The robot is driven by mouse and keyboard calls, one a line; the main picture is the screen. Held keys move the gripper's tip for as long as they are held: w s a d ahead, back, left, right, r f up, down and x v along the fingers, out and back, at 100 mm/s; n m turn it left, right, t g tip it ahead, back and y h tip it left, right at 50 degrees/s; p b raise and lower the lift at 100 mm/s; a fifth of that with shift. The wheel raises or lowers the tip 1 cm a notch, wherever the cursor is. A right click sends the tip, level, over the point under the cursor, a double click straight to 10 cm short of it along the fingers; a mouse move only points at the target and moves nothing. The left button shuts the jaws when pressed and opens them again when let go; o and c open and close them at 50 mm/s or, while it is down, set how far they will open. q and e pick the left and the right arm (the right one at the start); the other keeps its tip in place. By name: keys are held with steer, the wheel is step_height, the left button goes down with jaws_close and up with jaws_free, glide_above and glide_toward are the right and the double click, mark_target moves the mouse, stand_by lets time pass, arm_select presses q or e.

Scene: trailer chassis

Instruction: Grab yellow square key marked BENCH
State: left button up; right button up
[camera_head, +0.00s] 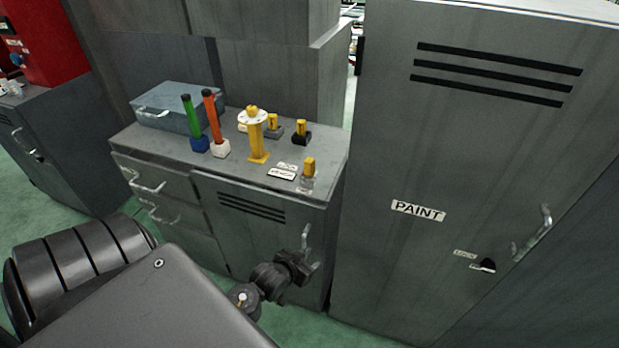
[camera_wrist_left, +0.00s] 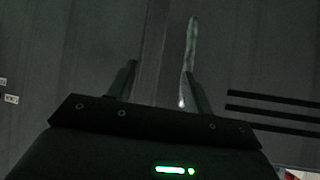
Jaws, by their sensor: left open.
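Several small yellow pieces that look like keys stand on the grey bench cabinet (camera_head: 165,145). One yellow key (camera_head: 309,166) is at the front right corner in a pale holder. Another yellow key (camera_head: 301,127) sits in a black base behind it, and a further yellow key (camera_head: 273,120) sits in a grey base. I cannot read BENCH on any of them. My left gripper (camera_head: 292,268) is low in front of the bench door, beside its metal handle (camera_head: 305,238), apart from the keys. In the left wrist view the open fingers (camera_wrist_left: 160,85) show near a pale upright handle (camera_wrist_left: 191,45). My right gripper is out of view.
A yellow stand (camera_head: 257,142), green (camera_head: 193,120) and orange (camera_head: 213,117) sticks and a grey-blue box (camera_head: 178,105) share the bench top. White labels (camera_head: 282,174) lie near the front key. The tall PAINT cabinet (camera_head: 470,150) stands close on the right.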

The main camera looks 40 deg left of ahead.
arm_select(q)
steer(key=w+a+r+t+y, duration=0.1)
steer(key=w+a+r+t, duration=0.1)
steer(key=r, duration=0.4)
steer(key=w+a+r+t, duration=0.1)
steer(key=a+r, duration=0.1)
steer(key=r, duration=0.4)
steer(key=n+t+y, duration=0.2)
steer(key=t, duration=0.2)
glide_toward(307, 171)
steer(key=p+x, duration=0.1)
steer(key=x, duration=0.5)
steer(key=shift+w+r, duration=0.1)
steer(key=shift+w, duration=0.05)
steer(key=shift+w+a+r, duration=0.1)
steer(key=shift+w, duration=0.3)
steer(key=x, duration=0.1)
steer(key=p+x, duration=0.1)
steer(key=x, duration=0.2)
steer(key=shift+w+f+p, duration=0.2)
steer(key=shift+f+p, duration=0.15)
steer(key=shift+s, duration=0.1)
jaws_close()
step_height(307, 171, up, 10)
steer(key=shift+r+b, duration=0.1)
steer(key=shift+b, duration=0.6)
